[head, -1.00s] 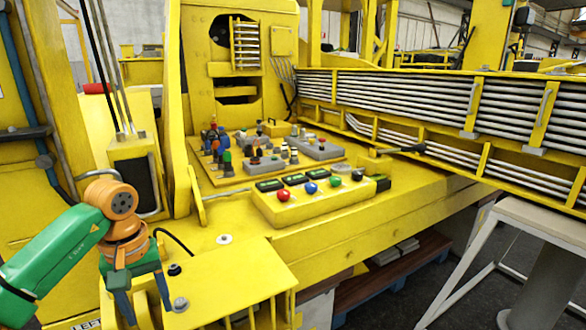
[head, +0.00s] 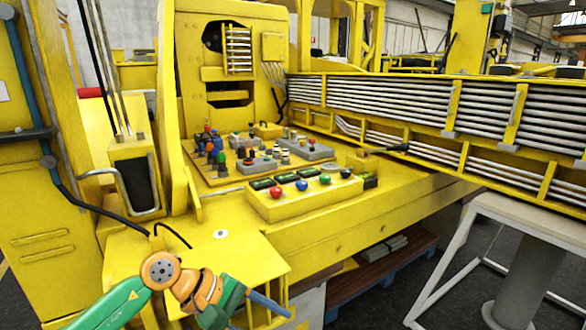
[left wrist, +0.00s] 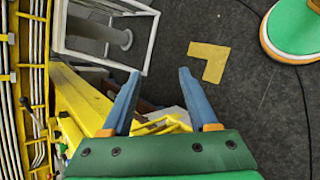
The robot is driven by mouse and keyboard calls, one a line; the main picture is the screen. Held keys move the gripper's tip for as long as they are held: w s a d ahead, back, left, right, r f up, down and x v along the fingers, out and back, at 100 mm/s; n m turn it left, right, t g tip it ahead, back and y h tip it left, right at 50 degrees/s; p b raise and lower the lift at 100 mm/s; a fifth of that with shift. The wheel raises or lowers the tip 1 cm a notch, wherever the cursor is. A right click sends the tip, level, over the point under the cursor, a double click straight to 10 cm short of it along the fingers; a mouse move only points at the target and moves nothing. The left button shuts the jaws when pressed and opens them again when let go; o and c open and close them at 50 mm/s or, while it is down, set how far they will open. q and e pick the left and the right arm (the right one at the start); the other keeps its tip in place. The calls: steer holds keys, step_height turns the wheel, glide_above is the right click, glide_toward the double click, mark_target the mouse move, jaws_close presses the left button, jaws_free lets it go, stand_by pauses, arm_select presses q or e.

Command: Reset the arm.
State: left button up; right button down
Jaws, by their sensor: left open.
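My left gripper (head: 266,303) is low at the front edge of the yellow machine in the head view, its blue fingers pointing right. In the left wrist view its two fingers (left wrist: 158,78) are spread apart with nothing between them. The yellow machine deck (head: 222,255) lies behind and above the gripper in the head view. My right gripper shows in neither view.
A yellow button box (head: 290,208) with red, blue, green and black knobs sits on the deck. A panel of levers (head: 215,178) is behind it. A long yellow boom (head: 420,125) extends right. A pale stand (head: 530,220) is at right. Grey floor (left wrist: 235,95) is open.

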arm_select(q)
steer(key=s+d+r+n+t+h, duration=0.2)
steer(key=d+r+n+h, duration=0.6)
steer(key=d, duration=0.2)
step_height(320, 180, up, 3)
steer(key=w+a+n+t+h, duration=0.1)
steer(key=w+a+n+t, duration=0.2)
steer(key=n+t, duration=0.75)
steer(key=a+f+n+t+y, duration=0.1)
steer(key=a+f+n+y, duration=0.75)
steer(key=n, duration=0.75)
steer(key=a+f+n+t+y, duration=0.1)
steer(key=a+f+n+y, duration=0.7)
steer(key=n, duration=0.8)
steer(key=s+a+f+n+g+y, duration=0.1)
steer(key=s+f+n+g, duration=0.5)
steer(key=s, duration=0.5)
steer(key=s+a+f+n+g+y, duration=0.1)
steer(key=s+a+f+n+g, duration=0.1)
steer(key=s+f+n+g, duration=0.55)
steer(key=s+f+m, duration=0.2)
steer(key=f, duration=0.6)
steer(key=s+f+m, duration=0.1)
steer(key=s+f, duration=0.2)
steer(key=f, duration=0.5)
steer(key=s+a+f+g, duration=0.1)
steer(key=s+a+f, duration=0.1)
steer(key=s+f, duration=0.9)
steer(key=shift+s+f, duration=0.4)
steer(key=shift+s, duration=0.4)
